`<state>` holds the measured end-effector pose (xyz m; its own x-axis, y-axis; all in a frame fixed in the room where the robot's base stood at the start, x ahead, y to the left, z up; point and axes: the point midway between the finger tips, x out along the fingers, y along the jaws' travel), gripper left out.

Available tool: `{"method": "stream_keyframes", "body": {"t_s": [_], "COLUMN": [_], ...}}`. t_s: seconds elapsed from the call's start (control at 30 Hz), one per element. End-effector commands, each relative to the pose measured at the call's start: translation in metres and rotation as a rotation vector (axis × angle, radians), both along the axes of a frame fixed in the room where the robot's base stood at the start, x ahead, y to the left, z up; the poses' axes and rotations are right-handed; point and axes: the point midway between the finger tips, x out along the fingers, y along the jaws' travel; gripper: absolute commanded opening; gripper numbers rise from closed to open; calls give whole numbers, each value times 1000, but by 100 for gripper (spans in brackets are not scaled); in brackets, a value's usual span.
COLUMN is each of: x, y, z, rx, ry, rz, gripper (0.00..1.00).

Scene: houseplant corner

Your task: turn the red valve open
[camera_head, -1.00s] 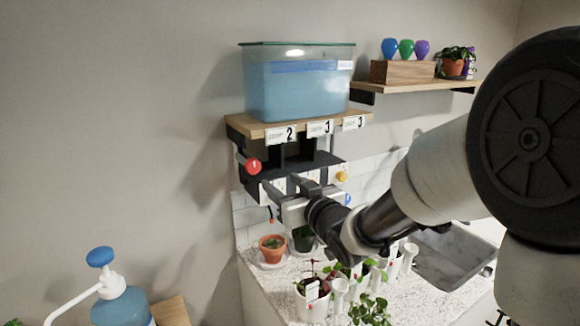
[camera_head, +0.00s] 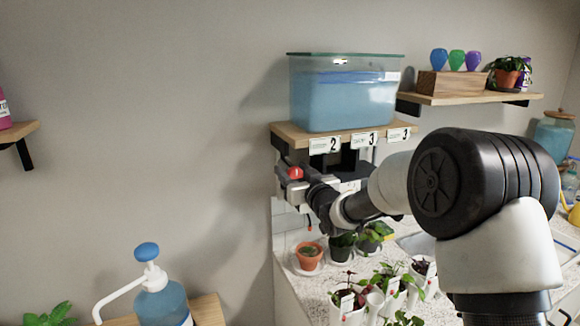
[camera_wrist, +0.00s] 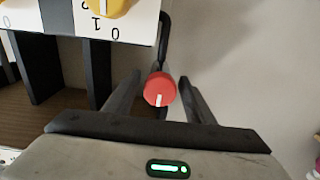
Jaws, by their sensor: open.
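The red valve (camera_wrist: 160,90) is a round red knob with a white mark that points down in the wrist view. It also shows in the head view (camera_head: 295,173), under the left end of the tank shelf. My gripper (camera_wrist: 160,77) is open, with one finger on each side of the red knob. Gaps show between the knob and both fingers, so it is not gripped. In the head view my gripper partly hides the valve panel.
A yellow knob (camera_wrist: 93,6) sits beside the red one, by a label with 0 and 1. A water tank (camera_head: 343,100) stands on the shelf above. Potted plants (camera_head: 308,256) stand on the counter below.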

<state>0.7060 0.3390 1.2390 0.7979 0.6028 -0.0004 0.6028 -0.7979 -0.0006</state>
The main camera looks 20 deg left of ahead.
Motion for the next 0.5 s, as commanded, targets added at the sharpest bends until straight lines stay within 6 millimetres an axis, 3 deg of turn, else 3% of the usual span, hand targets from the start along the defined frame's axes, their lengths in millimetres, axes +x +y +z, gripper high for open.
{"method": "stream_keyframes", "body": {"t_s": [0.2,0.5], "x": [15,17], "y": [11,12], "z": [0,0], "rx": [0,-1], "ry": [0,-1], "rz": [0,-1], "gripper": [49,49]}}
